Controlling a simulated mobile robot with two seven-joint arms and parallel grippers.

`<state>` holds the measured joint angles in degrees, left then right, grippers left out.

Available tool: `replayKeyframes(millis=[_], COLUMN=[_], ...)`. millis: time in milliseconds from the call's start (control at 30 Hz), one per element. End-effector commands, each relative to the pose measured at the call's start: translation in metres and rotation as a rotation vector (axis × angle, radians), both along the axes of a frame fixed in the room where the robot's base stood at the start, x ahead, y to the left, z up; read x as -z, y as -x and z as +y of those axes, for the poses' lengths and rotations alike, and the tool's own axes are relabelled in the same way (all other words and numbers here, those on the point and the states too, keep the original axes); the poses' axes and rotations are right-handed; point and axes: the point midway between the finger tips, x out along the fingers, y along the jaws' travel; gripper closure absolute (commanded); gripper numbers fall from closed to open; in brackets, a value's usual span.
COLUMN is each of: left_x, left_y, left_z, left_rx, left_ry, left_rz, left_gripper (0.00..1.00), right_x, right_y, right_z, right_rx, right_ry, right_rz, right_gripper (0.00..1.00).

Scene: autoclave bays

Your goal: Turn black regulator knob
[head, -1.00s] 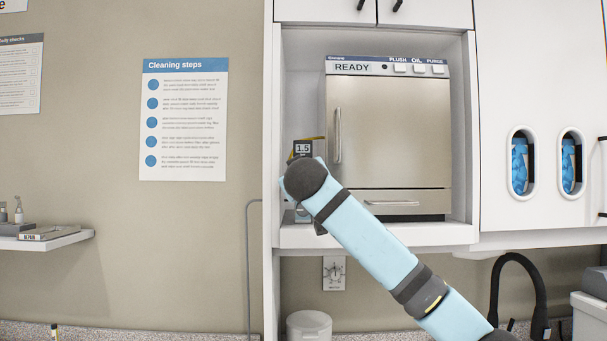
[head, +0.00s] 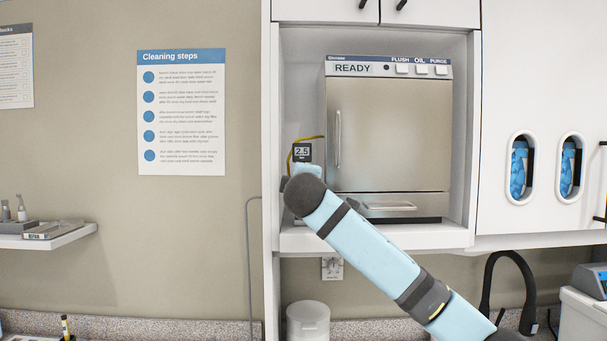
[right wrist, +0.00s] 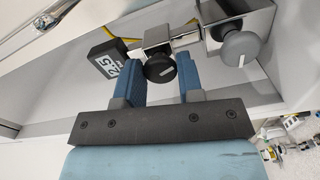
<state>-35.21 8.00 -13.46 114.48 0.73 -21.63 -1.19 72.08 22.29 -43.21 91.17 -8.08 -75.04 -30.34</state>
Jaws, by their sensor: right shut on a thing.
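The black regulator knob (right wrist: 159,68) with a pale mark line is in the right wrist view, on a metal block. My right gripper (right wrist: 154,74) has its two blue fingers on either side of this knob and is shut on it. A dark display box (right wrist: 102,66) beside the knob reads 2.5. The display also shows in the head view (head: 302,152), left of the steel autoclave. In the head view, my right arm hides the knob and the gripper. My left gripper is not in view.
A grey knob (right wrist: 237,48) sits just right of the black one. A yellow hose (head: 290,160) runs by the display. The steel autoclave (head: 388,132) reads READY and stands in a white bay whose left wall (head: 269,200) is close to my arm.

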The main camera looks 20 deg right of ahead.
Motion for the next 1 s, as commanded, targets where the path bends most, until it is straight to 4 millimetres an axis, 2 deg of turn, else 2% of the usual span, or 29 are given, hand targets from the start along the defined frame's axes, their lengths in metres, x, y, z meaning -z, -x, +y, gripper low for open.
replayKeyframes(millis=[100, 333, 867, 900, 1000], left_x=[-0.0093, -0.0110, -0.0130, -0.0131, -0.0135], left_y=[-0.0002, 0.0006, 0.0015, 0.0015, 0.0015], left_z=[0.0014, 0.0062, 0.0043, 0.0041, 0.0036], left_rx=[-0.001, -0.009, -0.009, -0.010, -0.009], left_ry=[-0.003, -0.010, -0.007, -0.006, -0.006], left_rz=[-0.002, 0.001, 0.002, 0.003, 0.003], left_gripper=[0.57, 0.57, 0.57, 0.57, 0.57], right_x=[-0.0025, -0.0009, 0.0003, 0.0003, 0.0003], right_y=[0.0000, 0.0000, 0.0000, 0.0000, -0.0001], right_z=[0.0003, 0.0001, 0.0001, 0.0001, 0.0002], right_rx=[-0.001, 0.000, 0.000, 0.000, 0.000], right_ry=[0.063, 0.137, 0.161, 0.161, 0.161], right_rz=[0.018, 0.040, 0.046, 0.046, 0.046], right_gripper=[0.89, 0.89, 0.89, 0.63, 0.42])
